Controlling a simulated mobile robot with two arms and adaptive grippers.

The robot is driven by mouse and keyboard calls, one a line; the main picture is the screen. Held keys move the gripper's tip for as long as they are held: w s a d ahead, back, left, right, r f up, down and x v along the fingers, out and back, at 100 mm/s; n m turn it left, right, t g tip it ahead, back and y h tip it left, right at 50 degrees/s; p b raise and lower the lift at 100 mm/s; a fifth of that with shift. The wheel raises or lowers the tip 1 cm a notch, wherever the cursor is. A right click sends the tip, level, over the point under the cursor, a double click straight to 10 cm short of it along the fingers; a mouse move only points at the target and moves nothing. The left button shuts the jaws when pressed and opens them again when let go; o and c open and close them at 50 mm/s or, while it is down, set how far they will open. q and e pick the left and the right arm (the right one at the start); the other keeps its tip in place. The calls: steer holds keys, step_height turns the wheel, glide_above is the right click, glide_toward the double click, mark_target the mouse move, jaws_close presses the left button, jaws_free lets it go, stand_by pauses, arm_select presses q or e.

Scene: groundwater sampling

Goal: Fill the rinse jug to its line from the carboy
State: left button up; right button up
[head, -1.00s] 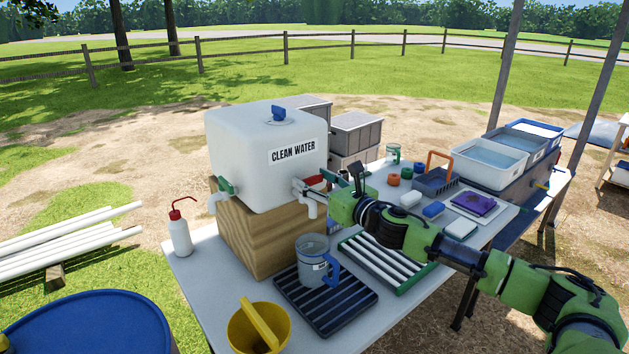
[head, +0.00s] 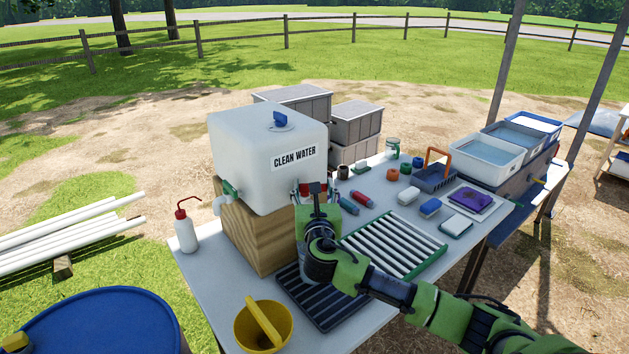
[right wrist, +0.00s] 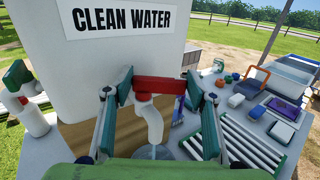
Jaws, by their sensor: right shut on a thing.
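The white carboy (head: 250,150) labelled CLEAN WATER stands on a wooden block (head: 255,232). Its front tap has a white spout (right wrist: 150,118) and a red lever (right wrist: 170,86). My right gripper (right wrist: 158,92) has its fingers on both sides of the red lever and is shut on it. A second tap with a green lever (head: 231,190) is on the carboy's left side. The rinse jug is mostly hidden behind my right arm in the head view, on the dark rack (head: 330,312). Its line and water level cannot be seen. My left gripper is out of view.
A yellow funnel-like container (head: 262,328) stands at the table's front edge. A white wash bottle (head: 186,232) is at the left edge. A green-edged rack (head: 395,243) lies right of my arm. Blocks, bottles and water tubs fill the table further right.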

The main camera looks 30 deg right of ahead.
steer(key=shift+a+r+m+g+h, duration=0.1)
steer(key=shift+m+g+h, duration=0.3)
steer(key=shift+m+h, duration=0.15)
steer(key=shift+h, duration=0.35)
steer(key=o, duration=1.1)
steer(key=v, duration=1.2)
steer(key=shift+r, duration=0.15)
